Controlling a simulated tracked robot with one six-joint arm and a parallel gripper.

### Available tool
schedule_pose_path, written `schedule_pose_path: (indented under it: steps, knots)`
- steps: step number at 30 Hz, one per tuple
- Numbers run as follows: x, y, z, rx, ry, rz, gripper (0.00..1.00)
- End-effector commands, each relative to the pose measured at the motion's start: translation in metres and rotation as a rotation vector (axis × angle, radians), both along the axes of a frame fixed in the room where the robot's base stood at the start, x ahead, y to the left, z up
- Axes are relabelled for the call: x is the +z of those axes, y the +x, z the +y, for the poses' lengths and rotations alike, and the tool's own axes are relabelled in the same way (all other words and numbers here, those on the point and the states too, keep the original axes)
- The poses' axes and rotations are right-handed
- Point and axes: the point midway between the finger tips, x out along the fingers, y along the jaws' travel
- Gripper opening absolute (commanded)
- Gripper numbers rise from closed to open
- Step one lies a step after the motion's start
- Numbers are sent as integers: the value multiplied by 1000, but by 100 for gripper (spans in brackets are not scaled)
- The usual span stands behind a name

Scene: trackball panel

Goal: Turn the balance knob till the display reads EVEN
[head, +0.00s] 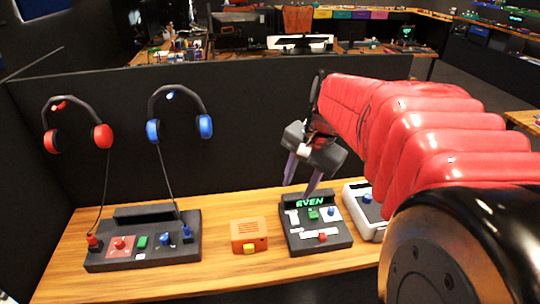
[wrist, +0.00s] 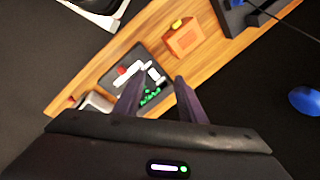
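A dark control panel (head: 338,243) lies on the wooden bench, with a lit green display (head: 310,203) at its back that reads EVEN. I cannot tell from the labels which one is the balance knob. My gripper (head: 297,190) is above the back of the panel, its two purple fingers spread with nothing between them. In the wrist view the open gripper (wrist: 156,82) is over the panel, and the green display text (wrist: 150,97) shows between the fingers.
An orange box (head: 248,233) with a yellow button stands left of the panel. A white device (head: 362,212) stands close on the right. A wider console (head: 110,262) is at the left, under red headphones (head: 102,136) and blue headphones (head: 205,126) on the dark partition (head: 240,140).

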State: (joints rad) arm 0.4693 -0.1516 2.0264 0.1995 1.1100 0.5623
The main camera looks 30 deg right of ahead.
Motion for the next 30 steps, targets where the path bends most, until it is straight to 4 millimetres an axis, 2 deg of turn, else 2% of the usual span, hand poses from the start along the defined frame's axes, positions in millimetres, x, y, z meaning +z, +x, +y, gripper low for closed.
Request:
schedule_pose_path:
  steps: [1,9,14,21,25,30]
  knots:
    - [-4,6,-15,-65,28,18,37]
    - [-26,25,-89,-402,178,97,37]
    - [-43,29,-135,-599,268,143,37]
    - [-72,25,-200,-862,395,203,37]
    - [-81,22,-219,-939,432,222,37]
    - [-83,21,-224,-964,445,227,37]
